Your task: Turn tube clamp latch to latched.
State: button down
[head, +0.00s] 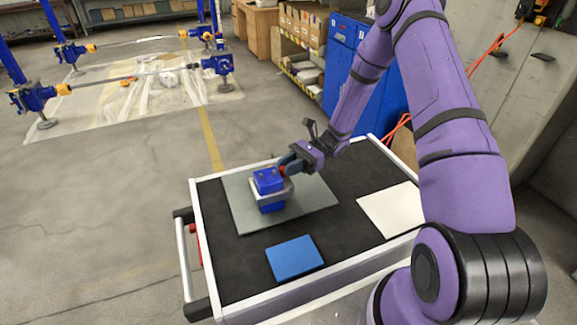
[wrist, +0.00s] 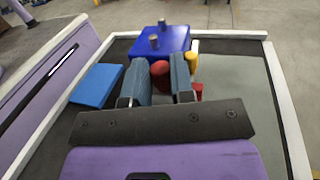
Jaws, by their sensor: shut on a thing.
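The tube clamp (head: 269,181) is a blue block with a grey band around its middle, standing on a grey plate (head: 237,219) on the cart. In the wrist view the blue block (wrist: 158,40) has two metal pegs on top. My gripper (head: 287,166) reaches it from the upper right. In the wrist view my gripper (wrist: 161,62) has its two grey-blue fingers on either side of a red knob (wrist: 160,74), which seems to be the latch handle, and is shut on it. A yellow part (wrist: 191,62) and another red part (wrist: 197,91) show beside the right finger. The latch's angle is mostly hidden.
The cart (head: 205,235) has a black top and pale rim. A blue panel (head: 295,257) lies in front of the clamp and a white panel (head: 388,209) to the right. Blue screw jacks (head: 218,65) stand on the floor behind. The cart top left of the clamp is clear.

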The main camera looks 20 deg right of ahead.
jog(key=c, duration=1)
grip_release()
jog(key=v, duration=1)
jog(key=shift+d, duration=0.4)
jog(key=shift+r, duration=0.1)
